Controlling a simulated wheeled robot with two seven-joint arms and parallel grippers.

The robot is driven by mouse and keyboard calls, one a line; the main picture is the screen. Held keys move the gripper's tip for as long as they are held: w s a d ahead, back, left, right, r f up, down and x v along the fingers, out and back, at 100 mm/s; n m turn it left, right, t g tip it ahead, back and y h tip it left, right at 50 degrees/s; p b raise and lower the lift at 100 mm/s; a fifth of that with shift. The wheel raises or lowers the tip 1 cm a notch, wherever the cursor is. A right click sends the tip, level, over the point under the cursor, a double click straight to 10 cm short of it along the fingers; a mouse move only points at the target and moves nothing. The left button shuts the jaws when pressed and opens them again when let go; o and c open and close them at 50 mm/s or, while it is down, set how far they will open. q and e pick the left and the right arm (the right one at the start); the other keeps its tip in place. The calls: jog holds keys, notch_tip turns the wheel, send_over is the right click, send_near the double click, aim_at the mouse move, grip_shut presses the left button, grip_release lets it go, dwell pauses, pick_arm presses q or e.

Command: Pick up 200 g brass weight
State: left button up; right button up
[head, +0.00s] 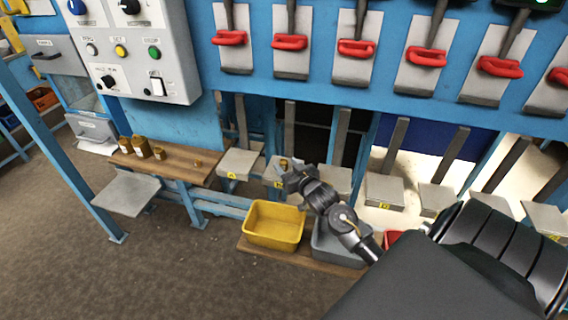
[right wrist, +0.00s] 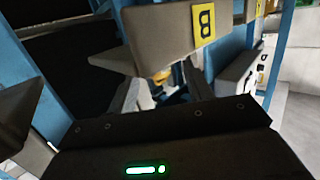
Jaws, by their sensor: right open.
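A small brass weight (head: 284,163) stands by the grey plates in the head view, just beyond my right gripper (head: 292,177). In the right wrist view a small brass-yellow piece (right wrist: 162,76) shows between the fingers of my right gripper (right wrist: 167,92), partly hidden by a grey plate. The right gripper is open; I cannot tell whether it touches the weight. Several other brass weights, including a larger one (head: 140,147) and a tiny one (head: 197,163), stand on the wooden shelf (head: 182,166). No mass marking is readable. My left gripper is not in view.
Grey plates line the blue frame; one with a yellow B label (right wrist: 204,20) is close to my right gripper. A yellow bin (head: 274,224) and a grey bin (head: 335,246) stand below. Red-handled levers (head: 290,42) hang above. Open floor lies at left.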

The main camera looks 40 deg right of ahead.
jog(key=shift+x, duration=1.45)
jog(key=shift+f, duration=0.1)
jog(key=shift+s, duration=0.1)
jog(key=shift+c, duration=0.4)
jog(key=c, duration=1)
grip_shut()
